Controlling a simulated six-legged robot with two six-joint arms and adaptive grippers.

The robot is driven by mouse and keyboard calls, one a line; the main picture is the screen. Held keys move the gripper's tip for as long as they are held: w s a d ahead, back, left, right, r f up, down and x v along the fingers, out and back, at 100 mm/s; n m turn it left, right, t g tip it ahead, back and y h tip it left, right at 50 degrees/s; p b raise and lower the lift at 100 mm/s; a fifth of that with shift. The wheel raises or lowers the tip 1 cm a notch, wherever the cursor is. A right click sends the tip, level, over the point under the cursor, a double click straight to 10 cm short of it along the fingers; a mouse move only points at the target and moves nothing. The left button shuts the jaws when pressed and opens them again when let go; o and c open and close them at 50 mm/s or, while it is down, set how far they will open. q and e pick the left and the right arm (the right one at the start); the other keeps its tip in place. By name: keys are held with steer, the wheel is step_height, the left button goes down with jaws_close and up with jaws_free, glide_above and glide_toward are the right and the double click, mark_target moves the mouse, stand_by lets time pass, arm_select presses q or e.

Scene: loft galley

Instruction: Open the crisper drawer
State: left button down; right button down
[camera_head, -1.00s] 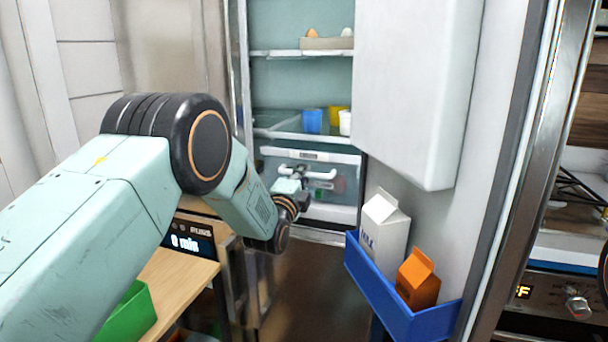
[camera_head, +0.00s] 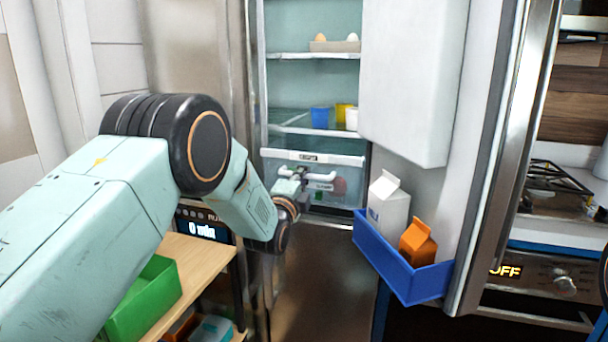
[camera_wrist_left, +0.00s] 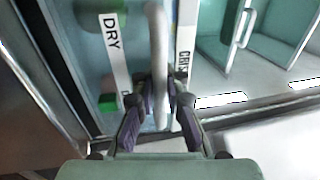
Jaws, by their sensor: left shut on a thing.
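The crisper drawer (camera_head: 346,163) is low in the open fridge, with a white labelled strip along its top and a pale bar handle (camera_head: 321,177). Its front appears to stand somewhat out from under the shelf above. My left gripper (camera_head: 297,177) is at the handle. In the left wrist view, its dark fingers (camera_wrist_left: 159,108) are shut around the handle bar (camera_wrist_left: 157,40), with a partly hidden "CRIS" label (camera_wrist_left: 183,62) to the right and a "DRY" label (camera_wrist_left: 111,38) to the left. Red and green shapes show dimly through the drawer front. My right gripper is out of view.
The fridge door (camera_head: 484,190) stands open at right; its blue bin (camera_head: 395,267) holds a milk carton (camera_head: 388,205) and an orange carton (camera_head: 417,246). Cups and an egg tray (camera_head: 335,46) sit on shelves above. A green bin (camera_head: 150,295) stands on a wooden shelf at lower left.

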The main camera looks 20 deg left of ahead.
arm_select(q)
steer(key=shift+a+f, duration=0.1)
steer(key=shift+f, duration=0.05)
steer(key=shift+s+a, duration=0.1)
steer(key=c, duration=1.6)
jaws_free()
steer(key=shift+w, duration=0.2)
steer(key=shift+c, duration=0.2)
steer(key=shift+o, duration=1.3)
steer(key=shift+s, duration=0.1)
